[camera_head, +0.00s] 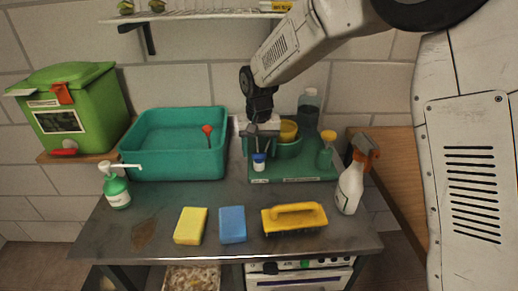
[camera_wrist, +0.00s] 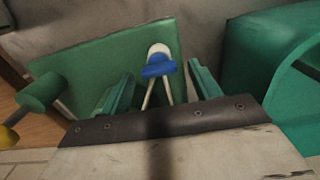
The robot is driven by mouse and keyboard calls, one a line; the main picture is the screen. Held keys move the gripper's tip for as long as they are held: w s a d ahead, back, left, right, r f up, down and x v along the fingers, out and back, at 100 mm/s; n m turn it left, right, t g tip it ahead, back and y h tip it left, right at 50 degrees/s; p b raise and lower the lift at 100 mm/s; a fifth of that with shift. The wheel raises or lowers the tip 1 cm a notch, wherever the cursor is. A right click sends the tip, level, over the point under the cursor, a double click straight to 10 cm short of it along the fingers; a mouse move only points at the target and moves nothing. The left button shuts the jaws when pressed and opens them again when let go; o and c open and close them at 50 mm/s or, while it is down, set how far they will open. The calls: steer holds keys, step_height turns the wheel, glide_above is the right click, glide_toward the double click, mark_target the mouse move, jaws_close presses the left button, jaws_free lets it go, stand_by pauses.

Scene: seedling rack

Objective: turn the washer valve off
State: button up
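My gripper (camera_head: 260,140) is lowered over the green board at the back of the worktop. In the wrist view its two green fingers (camera_wrist: 160,90) stand apart. A small blue and white piece (camera_wrist: 158,66) shows between and beyond them, with two thin pale legs. I cannot see any finger touching it. In the head view a small blue and white piece (camera_head: 259,162) stands on the green board (camera_head: 300,176), just below my gripper. No part is clearly marked as the washer valve. A red-topped stem (camera_head: 207,131) rises in the teal basin (camera_head: 170,165).
A yellow-capped bottle (camera_head: 326,153) and a yellow-topped green cup (camera_head: 289,147) stand right of my gripper. A spray bottle (camera_head: 350,186), yellow brush (camera_head: 295,219), two sponges (camera_head: 232,224) and a soap pump (camera_head: 115,190) stand nearer the front. A green bin (camera_head: 85,138) is at left.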

step_height(320, 180, up, 8)
steer(key=shift+f, duration=0.1)
stand_by(0.5)
steer(key=s+d+r, duration=0.2)
steer(key=s+d, duration=0.5)
steer(key=s, duration=0.4)
steer(key=s+d+r+t, duration=0.1)
steer(key=s+d+r, duration=0.1)
steer(key=s+d, duration=0.6)
steer(key=s+d+r, duration=0.2)
steer(key=s+d, duration=0.6)
steer(key=s, duration=0.8)
steer(key=shift+s+d+r, duration=0.15)
steer(key=shift+s, duration=0.05)
